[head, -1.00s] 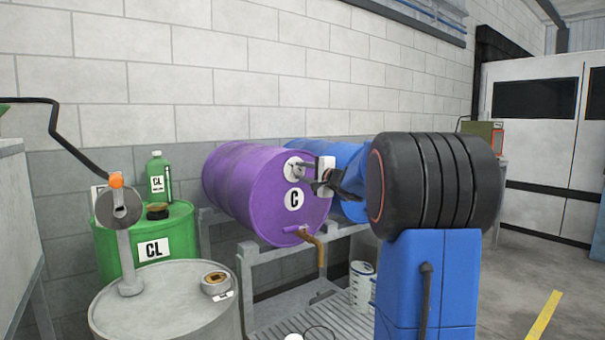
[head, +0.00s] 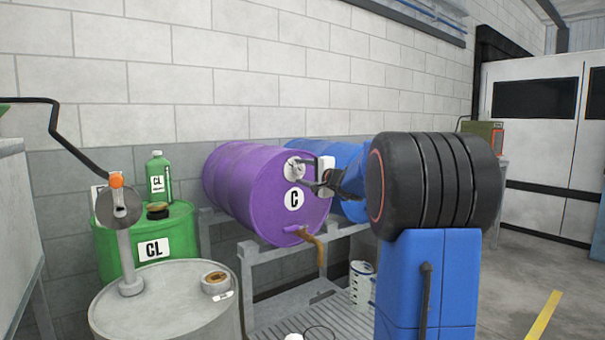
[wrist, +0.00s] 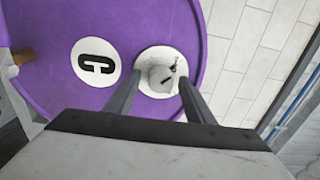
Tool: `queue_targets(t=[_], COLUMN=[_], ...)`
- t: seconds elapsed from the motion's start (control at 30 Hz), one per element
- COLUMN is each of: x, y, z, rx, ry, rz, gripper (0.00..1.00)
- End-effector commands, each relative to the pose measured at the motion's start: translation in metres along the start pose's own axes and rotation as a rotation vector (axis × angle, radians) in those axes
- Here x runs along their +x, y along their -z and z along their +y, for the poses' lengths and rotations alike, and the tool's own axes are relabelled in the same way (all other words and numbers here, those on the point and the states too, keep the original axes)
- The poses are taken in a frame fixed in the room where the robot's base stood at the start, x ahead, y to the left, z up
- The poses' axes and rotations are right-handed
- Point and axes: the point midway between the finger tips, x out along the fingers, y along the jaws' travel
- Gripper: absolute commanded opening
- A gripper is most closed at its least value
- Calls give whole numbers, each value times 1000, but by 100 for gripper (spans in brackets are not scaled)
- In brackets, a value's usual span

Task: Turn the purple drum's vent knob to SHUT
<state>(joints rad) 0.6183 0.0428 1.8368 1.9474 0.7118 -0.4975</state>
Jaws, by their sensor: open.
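The purple drum (head: 250,180) lies on its side on a grey rack, with a round white "C" label on its end. Its vent knob (head: 296,168) sits on a white disc above the label. In the wrist view the knob (wrist: 163,78) is a small grey piece on the white disc, with dark marks too small to read. My gripper (head: 305,174) is at the drum's end face. In the wrist view its two fingers (wrist: 157,88) are open, one on each side of the knob, with a gap to it. I cannot tell whether the fingertips touch the disc.
A brown tap (head: 316,245) sticks out low on the purple drum's end. A blue drum (head: 325,153) lies behind it. A green drum (head: 150,240) and a grey drum (head: 165,305) with a hand pump stand at the left. Open floor lies at the right.

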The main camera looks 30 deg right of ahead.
Motion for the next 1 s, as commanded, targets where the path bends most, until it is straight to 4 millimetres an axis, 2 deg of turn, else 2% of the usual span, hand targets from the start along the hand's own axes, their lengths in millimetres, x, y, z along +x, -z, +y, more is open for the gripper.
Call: queue_targets(t=[0.17, 0.27, 0.8, 1.0], x=[-6, -18, -124, -156], y=[1, 1, 0, 1], z=[0, -1, 0, 0], rx=[0, 0, -1, -1], ry=[1, 2, 1, 0], rz=[1, 2, 3, 3], gripper=[49, 49, 49, 49])
